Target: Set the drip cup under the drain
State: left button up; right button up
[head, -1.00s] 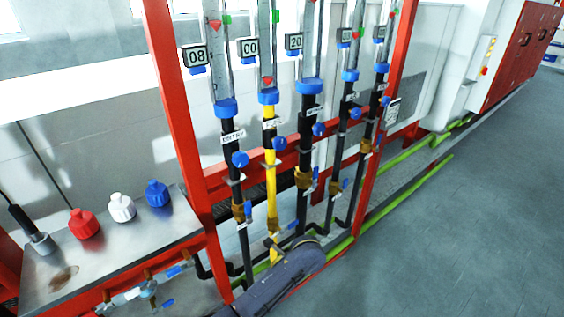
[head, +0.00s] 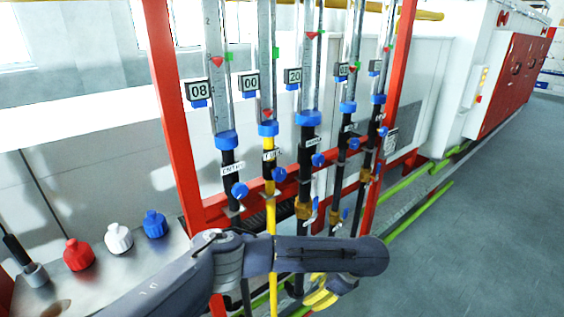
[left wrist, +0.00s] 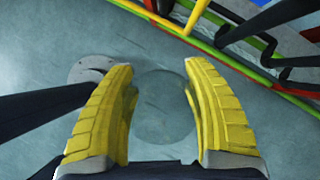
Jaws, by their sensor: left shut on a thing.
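My left gripper (head: 322,292) has yellow fingers and hangs low in front of the pipe rack in the head view, mostly hidden behind its own arm. In the left wrist view its fingers (left wrist: 164,110) stand apart, shut around a faint, see-through round shape, which appears to be the drip cup (left wrist: 165,108). Its outline is hard to make out against the grey floor. I cannot tell which pipe outlet is the drain; the lower pipe ends are partly hidden by my arm. My right gripper is in neither view.
A red frame (head: 164,95) carries several vertical pipes with gauges and blue valves, including a yellow pipe (head: 272,225). A metal bench (head: 130,268) at left bears red (head: 79,256), white (head: 118,239) and blue (head: 155,225) bottles. Open floor (head: 470,220) lies at right.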

pick_arm(q)
jog(key=s+a+r+n+g+h, duration=0.2)
jog(key=a+r+n+g, duration=0.5)
jog(key=a+r+n, duration=0.8)
jog(key=shift+s+a+r+n+h, duration=0.3)
jog(key=shift+a+n, duration=0.3)
jog(key=shift+a, duration=0.25)
jog(key=shift+s+m, duration=0.1)
jog(key=shift+m, duration=0.2)
